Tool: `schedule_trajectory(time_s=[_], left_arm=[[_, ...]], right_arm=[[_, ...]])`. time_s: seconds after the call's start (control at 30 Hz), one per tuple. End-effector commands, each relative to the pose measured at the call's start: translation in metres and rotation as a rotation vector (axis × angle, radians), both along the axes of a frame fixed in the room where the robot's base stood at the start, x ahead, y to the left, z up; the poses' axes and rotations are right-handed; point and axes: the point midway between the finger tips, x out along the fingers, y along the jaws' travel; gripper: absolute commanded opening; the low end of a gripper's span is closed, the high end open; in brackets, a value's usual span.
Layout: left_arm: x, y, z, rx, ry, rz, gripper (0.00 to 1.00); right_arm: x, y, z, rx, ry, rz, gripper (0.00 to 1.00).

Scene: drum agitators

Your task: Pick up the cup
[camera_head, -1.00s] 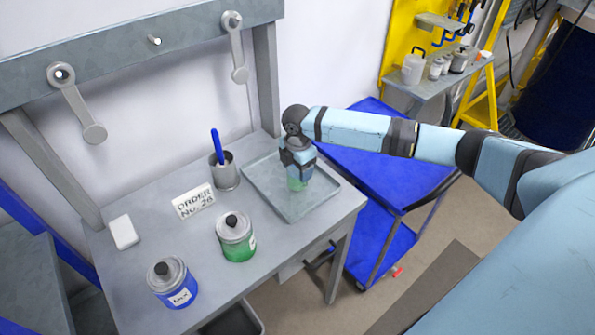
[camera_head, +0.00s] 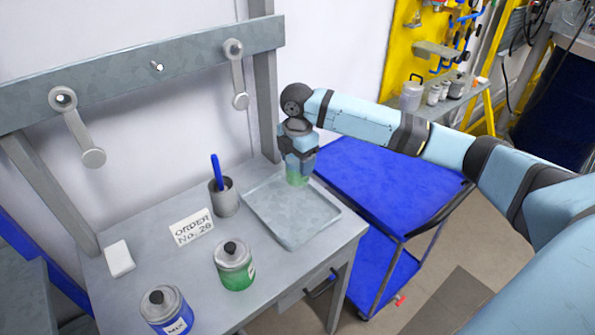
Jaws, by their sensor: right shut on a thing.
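A small green, see-through cup (camera_head: 297,179) is in the jaws of my right gripper (camera_head: 299,166). The gripper points down and is shut on the cup, hiding its upper part. The cup appears over the back right side of the grey tray (camera_head: 292,228), seemingly raised clear of it. The tray looks empty and lies on the grey workbench (camera_head: 190,275). My left gripper is not in view.
A green-labelled can (camera_head: 235,265) and a blue-labelled can (camera_head: 167,309) stand at the bench front. A grey pot (camera_head: 224,197) with a blue-handled tool, an order card (camera_head: 191,227) and a white block (camera_head: 120,258) are near. A blue cart (camera_head: 385,185) stands right.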

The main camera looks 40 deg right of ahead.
Motion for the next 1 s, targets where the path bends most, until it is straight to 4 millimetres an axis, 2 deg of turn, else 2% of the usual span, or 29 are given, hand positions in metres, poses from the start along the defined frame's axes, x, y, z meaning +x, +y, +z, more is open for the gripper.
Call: schedule_trajectory(time_s=[0.2, 0.5, 1.0], left_arm=[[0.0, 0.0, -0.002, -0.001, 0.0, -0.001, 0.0], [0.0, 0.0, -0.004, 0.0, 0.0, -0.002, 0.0], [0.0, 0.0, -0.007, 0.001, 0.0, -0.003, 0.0]], right_arm=[[0.001, 0.0, 0.024, 0.0, -0.004, 0.001, 0.34], [0.001, 0.0, 0.046, 0.0, -0.002, 0.0, 0.34], [0.0, 0.001, 0.059, 0.0, -0.001, 0.015, 0.34]])
